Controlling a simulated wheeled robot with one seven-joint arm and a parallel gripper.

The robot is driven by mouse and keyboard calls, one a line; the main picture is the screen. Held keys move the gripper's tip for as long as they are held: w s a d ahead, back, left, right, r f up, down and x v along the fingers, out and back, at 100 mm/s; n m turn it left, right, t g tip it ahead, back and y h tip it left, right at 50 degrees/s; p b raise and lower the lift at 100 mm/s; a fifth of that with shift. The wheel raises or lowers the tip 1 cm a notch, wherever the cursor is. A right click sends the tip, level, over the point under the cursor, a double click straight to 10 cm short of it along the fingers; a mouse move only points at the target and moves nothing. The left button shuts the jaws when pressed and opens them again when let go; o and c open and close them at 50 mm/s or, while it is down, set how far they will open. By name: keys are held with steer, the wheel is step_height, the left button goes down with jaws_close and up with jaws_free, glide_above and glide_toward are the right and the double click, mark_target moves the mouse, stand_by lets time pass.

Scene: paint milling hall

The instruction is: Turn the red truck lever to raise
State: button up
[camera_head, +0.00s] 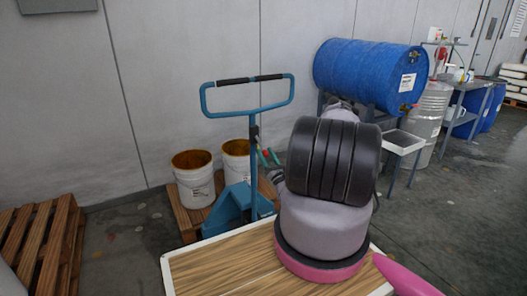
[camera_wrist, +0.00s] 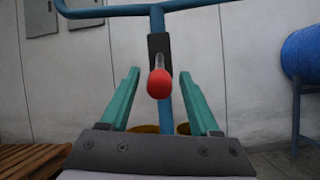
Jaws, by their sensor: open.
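The blue pallet truck (camera_head: 247,105) stands by the wall in the head view, its loop handle up and its mast upright. The red lever knob (camera_wrist: 159,84) shows in the wrist view on a short pale stem in front of a black plate on the mast (camera_wrist: 158,20). My gripper (camera_wrist: 159,76) is open, with one teal finger on each side of the knob and a visible gap on both sides. In the head view my arm hides part of the truck, and the fingers and knob show only small beside the mast.
Two white buckets (camera_head: 194,180) with orange-brown contents stand on a wooden pallet (camera_head: 186,222) behind the truck. Another pallet (camera_head: 38,245) lies at the left. A blue drum (camera_head: 365,72) on a stand and a grey tray (camera_head: 404,141) are at the right. Open floor lies at the right.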

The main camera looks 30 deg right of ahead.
steer(key=v, duration=0.8)
steer(key=shift+s, duration=0.1)
